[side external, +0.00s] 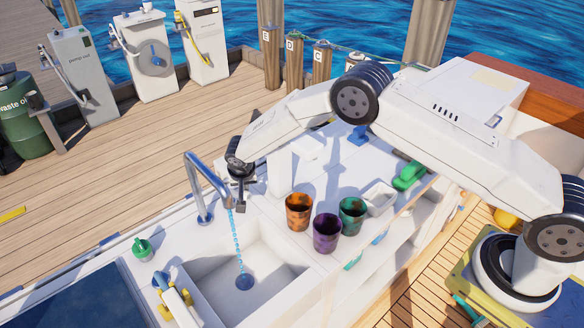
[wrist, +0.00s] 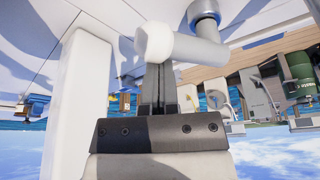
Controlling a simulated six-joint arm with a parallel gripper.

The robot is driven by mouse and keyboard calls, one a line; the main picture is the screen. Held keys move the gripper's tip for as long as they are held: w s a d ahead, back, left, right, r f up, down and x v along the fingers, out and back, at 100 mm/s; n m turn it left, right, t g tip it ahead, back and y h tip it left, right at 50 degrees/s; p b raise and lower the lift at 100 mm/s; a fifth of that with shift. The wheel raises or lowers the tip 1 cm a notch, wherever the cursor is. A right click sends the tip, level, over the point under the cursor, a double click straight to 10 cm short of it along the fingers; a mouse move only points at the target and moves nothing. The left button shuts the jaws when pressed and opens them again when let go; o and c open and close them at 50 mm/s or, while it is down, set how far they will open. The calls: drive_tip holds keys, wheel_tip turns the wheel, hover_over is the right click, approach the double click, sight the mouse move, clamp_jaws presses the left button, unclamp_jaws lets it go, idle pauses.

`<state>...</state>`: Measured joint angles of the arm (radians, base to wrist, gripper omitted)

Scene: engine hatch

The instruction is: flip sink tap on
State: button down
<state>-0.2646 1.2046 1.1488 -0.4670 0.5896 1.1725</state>
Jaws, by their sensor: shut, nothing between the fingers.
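The curved metal sink tap (side external: 197,180) stands at the back left of the sink basin (side external: 268,252). A dotted blue stream runs from its spout end down to the drain. My gripper (side external: 241,208) is just right of the spout end, pointing down, with its fingers together and empty. In the wrist view, the shut fingers (wrist: 158,68) point up at a grey pipe (wrist: 200,50) with a rounded white end (wrist: 155,43), likely part of the tap. The white end overlaps the fingertips; I cannot tell whether they touch.
Orange (side external: 299,212), purple (side external: 327,233) and green (side external: 352,216) cups stand on the counter right of the sink. A small green-topped item (side external: 142,248) and a yellow-and-white object (side external: 178,304) are at the left. A white post (wrist: 80,100) is close at left in the wrist view.

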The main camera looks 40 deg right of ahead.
drive_tip(key=shift+s+a, duration=0.45)
drive_tip(key=shift+a, duration=0.05)
drive_tip(key=shift+s+a, duration=0.25)
drive_tip(key=shift+a, duration=0.45)
drive_tip(key=shift+d, duration=0.1)
drive_tip(key=shift+d+r, duration=0.1)
drive_tip(key=shift+d, duration=0.45)
drive_tip(key=d, duration=0.3)
drive_tip(key=shift+d+r, duration=0.15)
drive_tip(key=shift+r, duration=0.25)
drive_tip(key=a+r, duration=0.3)
drive_tip(key=r, duration=0.6)
drive_tip(key=shift+a, duration=0.35)
drive_tip(key=shift+r, duration=0.1)
